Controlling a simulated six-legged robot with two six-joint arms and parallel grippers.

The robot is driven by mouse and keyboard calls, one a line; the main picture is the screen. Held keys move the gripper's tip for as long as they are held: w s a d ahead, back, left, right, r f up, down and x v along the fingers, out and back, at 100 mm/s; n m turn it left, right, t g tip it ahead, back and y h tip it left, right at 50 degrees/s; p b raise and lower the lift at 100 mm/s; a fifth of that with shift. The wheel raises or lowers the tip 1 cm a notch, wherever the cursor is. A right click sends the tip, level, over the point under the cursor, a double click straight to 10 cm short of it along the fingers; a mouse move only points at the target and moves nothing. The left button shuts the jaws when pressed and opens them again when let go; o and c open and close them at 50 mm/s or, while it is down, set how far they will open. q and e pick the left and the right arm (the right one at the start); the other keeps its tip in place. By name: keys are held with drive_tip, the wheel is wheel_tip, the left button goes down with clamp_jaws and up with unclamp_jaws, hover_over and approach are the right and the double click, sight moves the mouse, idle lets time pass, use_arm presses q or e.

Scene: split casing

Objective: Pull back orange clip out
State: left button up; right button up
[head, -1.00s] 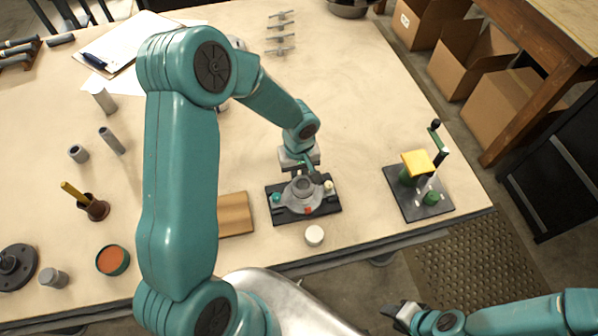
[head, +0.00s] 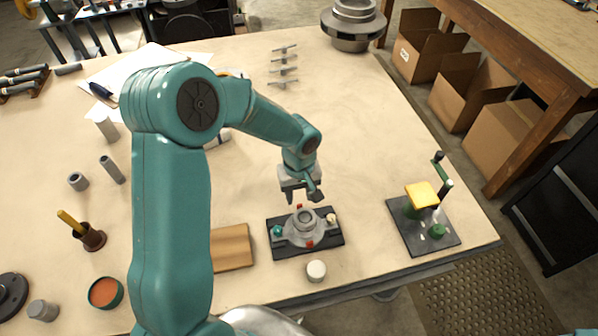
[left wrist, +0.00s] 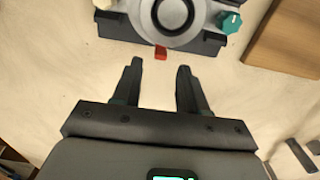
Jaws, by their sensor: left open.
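The grey round casing (head: 304,228) sits on a black base (head: 330,238). The back orange clip (head: 299,207) is at the casing's rear edge; it also shows in the left wrist view (left wrist: 160,52). A front orange clip (head: 310,244) is at the near edge. My left gripper (head: 304,198) is open and empty behind and above the casing. In the left wrist view its fingers (left wrist: 160,68) point toward the back clip, which appears just beyond the tips, roughly centred between them. My right gripper is out of view.
A teal knob (head: 277,231) and a cream knob (head: 331,218) flank the casing. A white cap (head: 316,271) lies in front and a wooden block (head: 232,247) to the left. A fixture with a yellow top (head: 422,195) stands right.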

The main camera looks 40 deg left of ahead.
use_arm(q)
wheel_tip(320, 180, up, 13)
drive_tip(key=shift+r+b, duration=0.15)
drive_tip(key=shift+b, duration=0.25)
idle(0.4)
